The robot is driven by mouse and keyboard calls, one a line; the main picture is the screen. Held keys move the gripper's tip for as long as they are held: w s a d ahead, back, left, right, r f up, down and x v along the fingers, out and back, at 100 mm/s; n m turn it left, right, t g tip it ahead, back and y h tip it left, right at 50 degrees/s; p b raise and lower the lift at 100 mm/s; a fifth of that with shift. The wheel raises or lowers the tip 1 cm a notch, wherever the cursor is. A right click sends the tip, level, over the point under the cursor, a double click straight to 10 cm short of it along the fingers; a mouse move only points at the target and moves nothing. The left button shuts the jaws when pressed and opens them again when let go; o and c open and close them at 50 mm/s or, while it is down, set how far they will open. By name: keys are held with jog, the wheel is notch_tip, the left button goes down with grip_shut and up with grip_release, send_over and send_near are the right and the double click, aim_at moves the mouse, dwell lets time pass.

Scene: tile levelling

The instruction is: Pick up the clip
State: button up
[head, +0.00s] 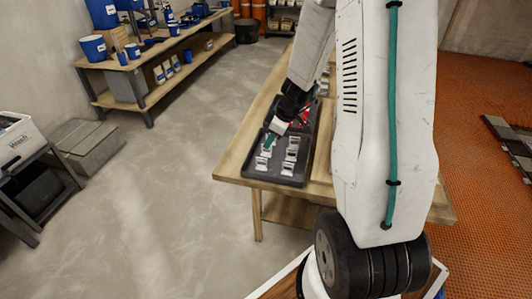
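Several small white-grey clips stand in two columns in a dark tray (277,178) on the wooden table. One clip (261,163) is at the near left and another clip (288,168) at the near right. More clips (293,141) stand farther back in the right column. My gripper (268,141), with teal fingertips, points down over the left column, close to a clip (265,151). It partly hides that column. Whether the fingers touch a clip or are apart is too small to tell.
A tray section with red pieces (305,117) lies behind the clips, partly hidden by my arm. Bare tabletop (236,150) shows left of the tray. A workbench (150,60) with blue buckets stands at the back left. A wash station (20,140) is at the far left.

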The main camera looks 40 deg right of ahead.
jog(key=shift+x, duration=1.25)
grip_shut()
